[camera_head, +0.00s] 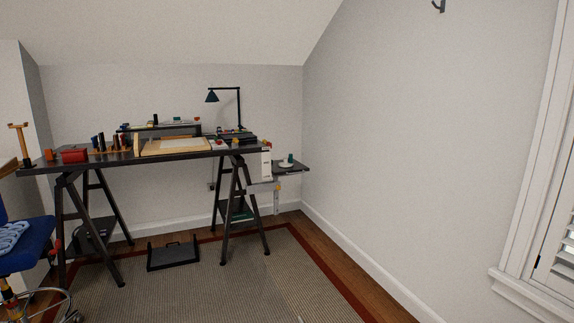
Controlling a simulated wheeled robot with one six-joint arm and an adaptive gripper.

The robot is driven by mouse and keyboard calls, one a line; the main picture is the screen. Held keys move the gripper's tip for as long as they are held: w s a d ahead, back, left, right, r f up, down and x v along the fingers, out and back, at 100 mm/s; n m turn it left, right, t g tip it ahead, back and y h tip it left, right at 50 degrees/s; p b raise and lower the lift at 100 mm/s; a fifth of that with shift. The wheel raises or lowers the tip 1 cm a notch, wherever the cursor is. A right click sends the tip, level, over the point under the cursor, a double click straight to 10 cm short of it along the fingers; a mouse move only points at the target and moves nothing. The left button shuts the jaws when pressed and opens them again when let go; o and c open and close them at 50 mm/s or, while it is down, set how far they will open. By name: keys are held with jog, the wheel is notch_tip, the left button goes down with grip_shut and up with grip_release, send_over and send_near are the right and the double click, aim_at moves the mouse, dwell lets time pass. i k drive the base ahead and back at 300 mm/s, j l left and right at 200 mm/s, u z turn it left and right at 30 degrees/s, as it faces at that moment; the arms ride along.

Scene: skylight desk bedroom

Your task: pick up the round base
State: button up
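No round base can be made out for certain at this distance. A small pale round dish-like thing (286,164) lies on the dark side shelf (301,169) at the right end of the desk, with a small dark green object (291,157) at its back edge. A black desk lamp (240,107) stands at the back right of the desk; its foot is hard to tell from the dark items around it. My gripper is not in view.
The dark trestle desk (110,157) carries a drawing board (175,146), a red box (74,155) and several small items. A blue chair (25,245) stands at left. A black footrest (173,254) is on the floor. The rug (215,290) is otherwise clear.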

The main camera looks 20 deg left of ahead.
aim_at(285, 164)
jog(key=i+j+u, duration=0.7)
jog(key=u, duration=0.2)
jog(key=i+j+u, duration=0.5)
jog(key=i+u, duration=0.3)
jog(key=u, duration=0.15)
jog(key=i+j+u, duration=0.25)
jog(key=i, duration=1)
jog(key=i+l+z, duration=0.15)
jog(key=i+z, duration=0.65)
jog(key=i+j+z, duration=0.1)
jog(key=i+z, duration=0.3)
jog(key=i+l+z, duration=0.15)
jog(key=i+z, duration=0.25)
jog(key=i, duration=0.15)
jog(key=i+z, duration=0.4)
jog(key=i+j+z, duration=0.2)
jog(key=i+z, duration=0.2)
jog(key=i, duration=0.25)
